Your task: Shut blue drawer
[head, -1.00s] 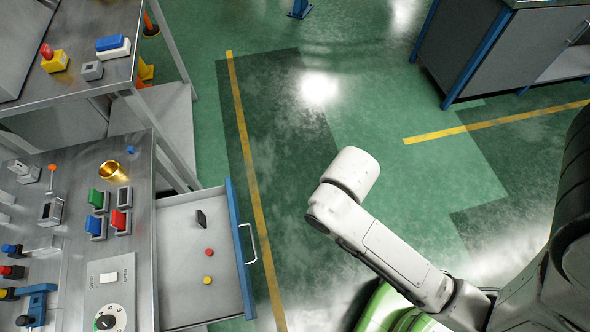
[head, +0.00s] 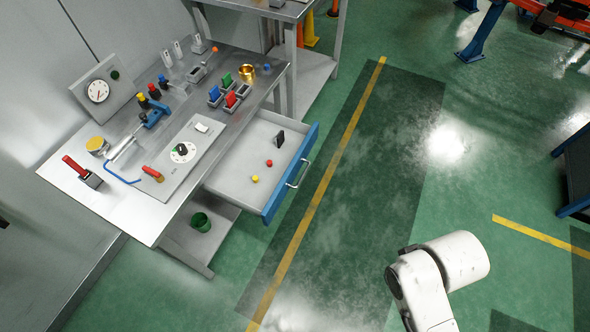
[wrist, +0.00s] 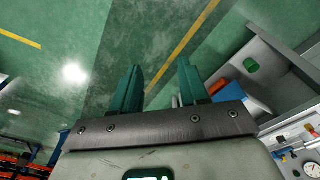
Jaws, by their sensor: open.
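The blue drawer (head: 291,174) is pulled out from the right side of the metal workbench in the head view. It has a blue front, a pale handle (head: 299,174) and a light grey inside. A black block (head: 279,139), a red piece (head: 269,163) and a yellow piece (head: 255,179) lie in it. My gripper (wrist: 160,68) shows in the wrist view with its two green fingers apart and nothing between them. It is outside the head view, where only part of my white arm shows, apart from the drawer at the lower right.
The workbench (head: 75,195) carries switches, a dial (head: 183,152) and a brass cup (head: 247,71). A green bin (head: 201,222) stands on its lower shelf. A second metal table (head: 275,8) is behind it. Green floor with a yellow line (head: 320,208) lies clear right of the drawer.

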